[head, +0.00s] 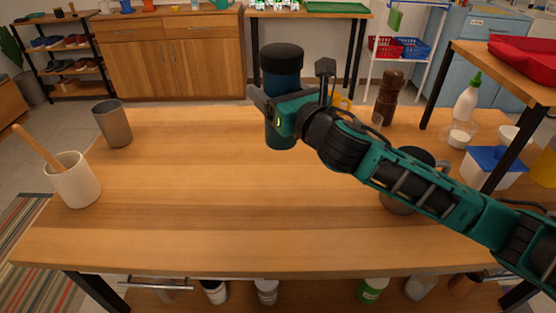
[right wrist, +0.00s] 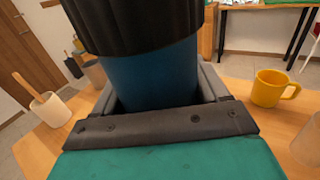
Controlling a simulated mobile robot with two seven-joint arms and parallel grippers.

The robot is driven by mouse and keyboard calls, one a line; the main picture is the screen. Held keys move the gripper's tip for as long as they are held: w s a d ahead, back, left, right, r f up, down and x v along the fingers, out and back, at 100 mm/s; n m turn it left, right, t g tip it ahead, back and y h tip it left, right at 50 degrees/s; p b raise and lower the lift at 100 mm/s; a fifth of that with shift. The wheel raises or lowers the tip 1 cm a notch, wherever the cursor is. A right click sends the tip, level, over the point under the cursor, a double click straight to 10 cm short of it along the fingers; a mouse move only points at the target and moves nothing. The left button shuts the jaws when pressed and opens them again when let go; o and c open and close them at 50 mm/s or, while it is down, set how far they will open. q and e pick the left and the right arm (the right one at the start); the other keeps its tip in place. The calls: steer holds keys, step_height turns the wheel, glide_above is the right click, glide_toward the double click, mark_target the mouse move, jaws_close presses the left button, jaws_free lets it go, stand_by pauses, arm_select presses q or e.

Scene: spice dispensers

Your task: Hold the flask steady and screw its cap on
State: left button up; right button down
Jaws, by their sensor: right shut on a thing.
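My right gripper (head: 272,103) is shut around the flask's body below the cap. In the right wrist view the blue body (right wrist: 150,75) lies between the two fingers, with the ribbed black cap (right wrist: 135,22) above them. Whether the flask's base touches the table is hard to tell. My left gripper is not in view.
A grey cup (head: 113,124) and a cream crock (head: 73,182) with a wooden spoon stand at the left. A yellow mug (right wrist: 272,88) and a brown pepper mill (head: 389,96) stand right of the flask. A dark round thing is partly hidden behind my right arm. The table's middle-left is clear.

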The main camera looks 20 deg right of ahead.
step_height(320, 180, down, 8)
steer(key=b, duration=0.2)
steer(key=shift+f+b, duration=0.15)
steer(key=shift+b, duration=0.15)
steer(key=shift+f, duration=0.3)
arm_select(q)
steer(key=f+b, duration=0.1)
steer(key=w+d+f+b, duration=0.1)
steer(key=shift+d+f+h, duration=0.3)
arm_select(e)
step_height(320, 180, down, 4)
steer(key=shift+f, duration=0.15)
steer(key=shift+f, duration=0.2)
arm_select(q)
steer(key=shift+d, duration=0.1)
arm_select(e)
jaws_free()
